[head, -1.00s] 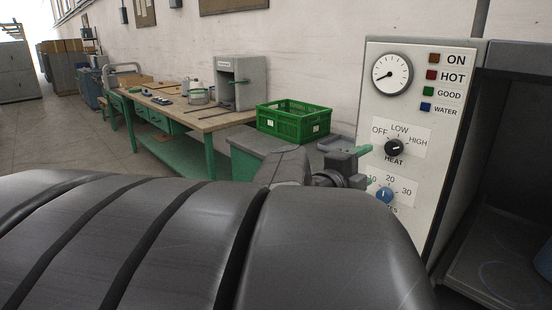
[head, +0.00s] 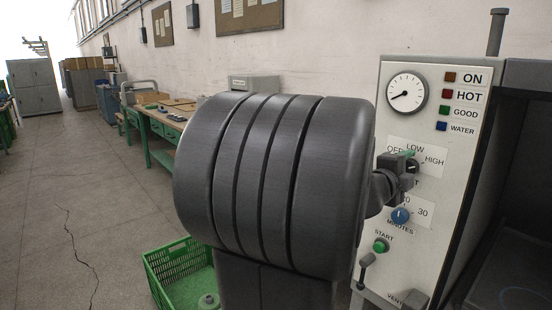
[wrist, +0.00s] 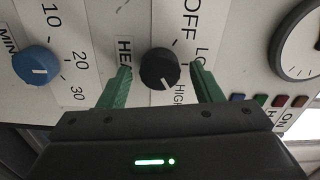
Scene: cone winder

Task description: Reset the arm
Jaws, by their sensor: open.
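My gripper (wrist: 161,72) is open and empty, with its two green fingers on either side of the black heat knob (wrist: 160,68) in the wrist view. I cannot tell how far the fingertips stand from the panel. The knob's white mark points towards HIGH. In the head view my gripper (head: 408,158) is small, in front of the heat dial, and partly covers its labels. My own arm fills the middle of that view.
The white control panel (head: 388,215) carries a gauge (head: 407,92), a blue minutes knob (head: 400,216) and a green start button (head: 381,245). A green crate (head: 160,262) is at the lower left. A workbench (head: 160,122) stands behind. The floor at left is clear.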

